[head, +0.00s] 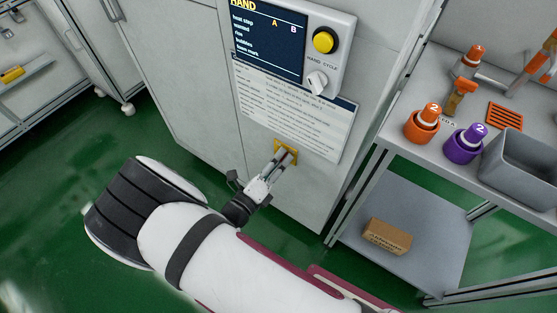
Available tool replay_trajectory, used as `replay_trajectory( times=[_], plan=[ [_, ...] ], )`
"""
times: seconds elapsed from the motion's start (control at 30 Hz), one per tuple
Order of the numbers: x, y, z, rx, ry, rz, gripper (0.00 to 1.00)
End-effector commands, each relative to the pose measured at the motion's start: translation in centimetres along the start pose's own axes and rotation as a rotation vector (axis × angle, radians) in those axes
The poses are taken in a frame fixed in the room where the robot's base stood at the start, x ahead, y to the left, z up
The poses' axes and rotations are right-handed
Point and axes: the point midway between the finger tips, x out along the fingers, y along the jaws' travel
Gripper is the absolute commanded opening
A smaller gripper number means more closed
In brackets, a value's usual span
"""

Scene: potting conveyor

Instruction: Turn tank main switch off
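My gripper (283,158) reaches to the lower front of a tall grey cabinet (185,75), just below a printed sheet. Its fingertips are at a small yellow part (292,147) on the cabinet front, which they partly cover. I cannot tell whether they touch it, or whether the fingers are closed on it. Above is a control panel with a dark screen (268,50) headed HAND, a round yellow button (324,40) and a pale rotary knob (316,82). No label reading tank main switch is legible, so I cannot tell which part it is.
A grey shelf unit stands at right, with an orange bottle (422,125), a purple bottle (465,144) and a grey bin (520,170) on top. A cardboard box (387,237) lies on its lower shelf. Green floor (60,190) is open at left.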

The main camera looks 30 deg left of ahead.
Motion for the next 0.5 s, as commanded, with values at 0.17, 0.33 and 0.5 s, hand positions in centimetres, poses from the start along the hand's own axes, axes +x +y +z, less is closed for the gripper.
replay_trajectory(
  times=[0.17, 0.33, 0.5],
  plan=[
    [0.1, -0.1, 0.0, 0.000, 0.000, -0.002, 0.49],
    [0.1, -0.2, 0.1, 0.001, 0.000, -0.003, 0.49],
    [0.1, -1.6, 0.9, 0.003, 0.000, -0.003, 0.49]
  ],
)
